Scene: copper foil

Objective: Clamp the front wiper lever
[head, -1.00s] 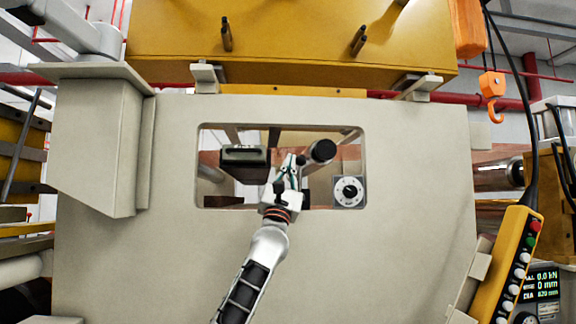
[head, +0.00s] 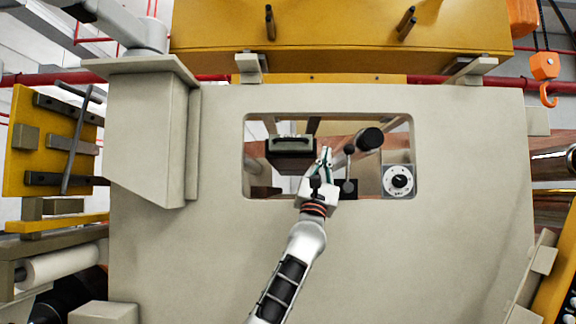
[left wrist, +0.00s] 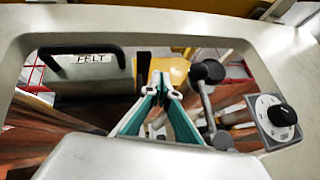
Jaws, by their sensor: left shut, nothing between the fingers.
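A small lever with a black ball knob (head: 349,150) stands in the panel window and appears to be the front wiper lever; its stem runs down to a black block (head: 347,189). In the left wrist view a dark-knobbed lever (left wrist: 207,73) stands right of the fingers. My left gripper (head: 325,155) reaches into the window from below, left of the lever and apart from it. Its green-sided fingers (left wrist: 160,84) are closed together with nothing between them. My right gripper is not in view.
A black-ended cylinder (head: 370,139) and a dial (head: 398,180) are to the right. The pale panel (head: 440,230) frames the window on all sides.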

